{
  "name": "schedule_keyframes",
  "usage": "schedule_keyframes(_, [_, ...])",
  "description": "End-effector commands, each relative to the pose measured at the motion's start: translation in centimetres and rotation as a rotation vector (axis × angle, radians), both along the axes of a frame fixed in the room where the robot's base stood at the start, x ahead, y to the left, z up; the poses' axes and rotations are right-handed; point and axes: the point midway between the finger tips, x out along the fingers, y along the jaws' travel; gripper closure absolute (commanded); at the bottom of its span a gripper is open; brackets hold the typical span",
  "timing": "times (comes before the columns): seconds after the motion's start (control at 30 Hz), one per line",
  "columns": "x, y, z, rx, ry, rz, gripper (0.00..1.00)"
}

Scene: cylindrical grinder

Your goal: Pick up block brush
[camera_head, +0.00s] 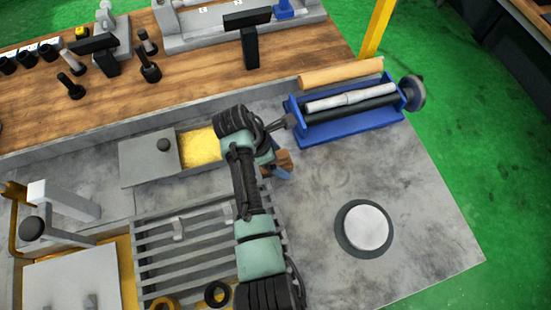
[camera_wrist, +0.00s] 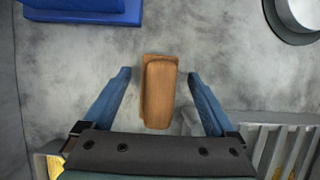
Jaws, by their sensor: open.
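The block brush (camera_wrist: 158,92) is a brown wooden block lying on the grey worktop, seen from above in the wrist view. In the head view, part of the brush (camera_head: 284,158) shows just right of my wrist. My gripper (camera_wrist: 159,75) is open, with its blue fingers on either side of the brush. A gap shows between the brush and each finger. The fingertips reach past the brush's middle in the picture; their height above the worktop is hard to tell. In the head view my arm hides part of the gripper and brush.
A blue fixture (camera_head: 345,127) holding shafts stands behind the brush. A round grey disc (camera_head: 365,228) lies to the right. A slatted grate (camera_head: 190,250) and a yellow-filled compartment (camera_head: 200,148) are to the left. The worktop (camera_head: 335,185) right of the brush is clear.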

Motion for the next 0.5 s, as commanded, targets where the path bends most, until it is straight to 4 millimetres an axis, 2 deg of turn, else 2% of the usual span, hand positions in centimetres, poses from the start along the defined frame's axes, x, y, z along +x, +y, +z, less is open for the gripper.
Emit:
schedule_keyframes(0.1, [0.12, -0.34, -0.79, 0.0, 0.0, -0.001, 0.09])
schedule_keyframes(0.33, [0.16, -0.38, -0.92, 0.001, -0.002, 0.0, 0.09])
schedule_keyframes(0.37, [0.16, -0.38, -0.91, 0.001, -0.002, -0.001, 0.12])
schedule_keyframes(0.5, [0.16, -0.36, -0.9, 0.001, -0.002, 0.0, 0.38])
